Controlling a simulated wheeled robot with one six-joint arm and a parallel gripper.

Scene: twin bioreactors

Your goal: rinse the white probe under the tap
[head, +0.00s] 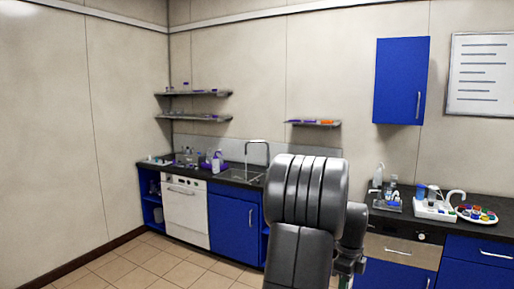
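The tap (258,143) is a tall curved metal spout at the sink (243,175), set in the dark counter on the back wall. I cannot see water running from it. A white curved item (455,194) stands on the right counter; I cannot tell whether it is the white probe. No probe can be made out for certain. My own arm fills the lower middle of the view and hides part of the counter right of the sink. My gripper does not show clearly; its end is hidden behind the arm.
A white dishwasher (186,212) and a blue cabinet (233,225) stand under the sink counter. The right counter (500,219) holds bottles, a white device and a tray of coloured caps (477,214). A blue wall cabinet (401,80) hangs above. The tiled floor (150,265) at left is clear.

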